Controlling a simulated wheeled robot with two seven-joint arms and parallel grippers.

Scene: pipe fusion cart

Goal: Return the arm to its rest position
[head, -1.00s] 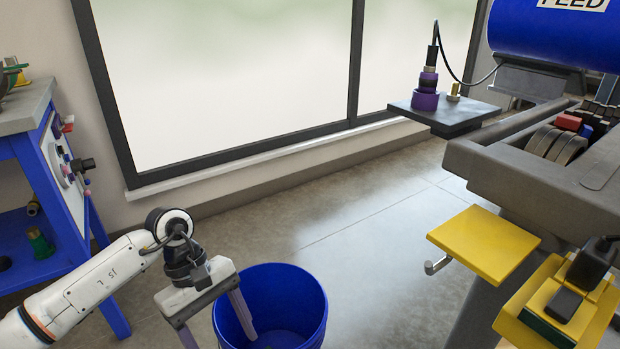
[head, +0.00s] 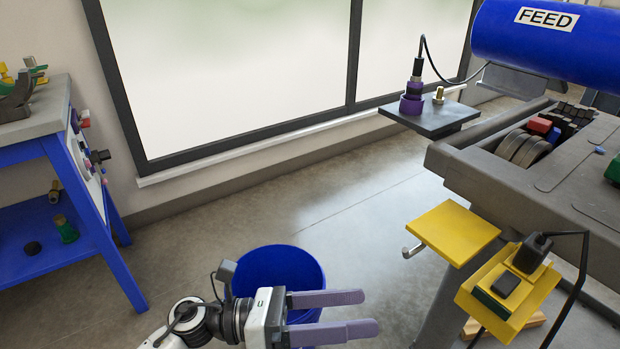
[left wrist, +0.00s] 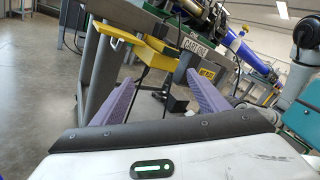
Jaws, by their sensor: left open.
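My left gripper (head: 350,314) is low in the middle of the head view, its two purple fingers apart and pointing right. Nothing is between the fingers. It shows in front of the blue bin (head: 283,265), covering the bin's lower part. In the left wrist view the same gripper (left wrist: 157,100) has its fingers spread, with the cart (left wrist: 100,60) beyond them. My right gripper is not in view.
The cart (head: 470,165) with yellow shelves (head: 455,232) and a blue FEED cylinder (head: 550,30) stands at the right. A blue workbench (head: 60,155) stands at the left. Open floor (head: 340,205) lies between them below the window.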

